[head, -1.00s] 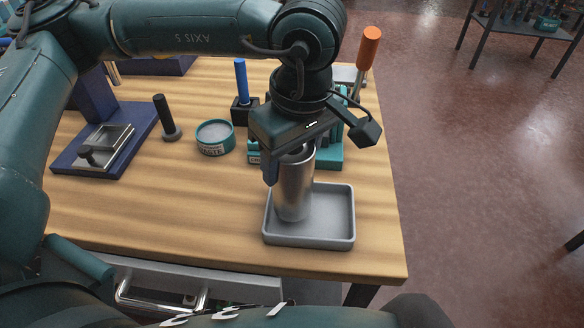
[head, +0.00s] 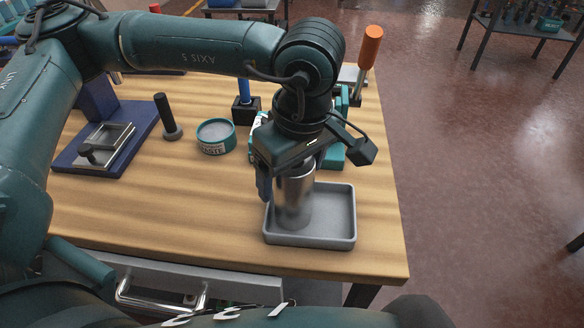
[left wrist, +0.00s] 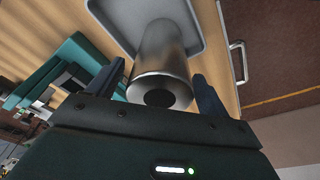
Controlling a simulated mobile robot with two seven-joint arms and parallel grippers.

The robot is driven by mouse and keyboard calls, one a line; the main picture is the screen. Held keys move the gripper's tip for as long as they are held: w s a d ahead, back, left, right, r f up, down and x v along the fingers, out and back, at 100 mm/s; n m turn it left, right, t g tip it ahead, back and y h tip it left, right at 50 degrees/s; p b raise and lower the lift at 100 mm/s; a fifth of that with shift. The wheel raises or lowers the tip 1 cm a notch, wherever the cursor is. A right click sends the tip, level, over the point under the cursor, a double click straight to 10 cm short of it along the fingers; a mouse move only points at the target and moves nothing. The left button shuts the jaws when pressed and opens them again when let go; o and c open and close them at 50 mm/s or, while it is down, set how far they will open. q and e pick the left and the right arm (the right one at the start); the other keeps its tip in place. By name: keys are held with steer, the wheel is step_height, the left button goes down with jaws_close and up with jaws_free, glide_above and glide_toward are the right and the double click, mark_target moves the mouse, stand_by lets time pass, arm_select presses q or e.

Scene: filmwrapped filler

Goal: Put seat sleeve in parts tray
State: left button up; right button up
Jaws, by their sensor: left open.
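The seat sleeve is a shiny metal cylinder (head: 294,203) standing about upright in the left part of the grey parts tray (head: 350,215). My left gripper (head: 283,185) points down over the sleeve's upper end, with its fingers on either side. In the left wrist view the sleeve (left wrist: 162,62), with its dark bore facing the camera, lies between the open fingers, with a gap visible at the right finger. The tray (left wrist: 188,12) shows beyond it. The gripper hides part of the sleeve's top. My right gripper is not in view.
A teal paste tin (head: 215,138), a black-handled tool (head: 168,117) and a blue fixture (head: 75,160) stand to the left. A teal block and an orange-handled tool (head: 371,48) are behind the gripper. The wooden bench (head: 190,210) is clear left of the tray.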

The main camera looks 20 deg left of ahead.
arm_select(q)
steer(key=shift+r+p, duration=0.25)
steer(key=shift+p, duration=0.05)
steer(key=r, duration=0.3)
steer(key=d+r, duration=0.1)
steer(key=r, duration=0.3)
steer(key=r+b, duration=0.1)
steer(key=r, duration=0.2)
steer(key=shift+s+d+r, duration=0.25)
steer(key=shift+s, duration=0.1)
steer(key=shift+d+r, duration=0.1)
steer(key=shift+r, duration=0.55)
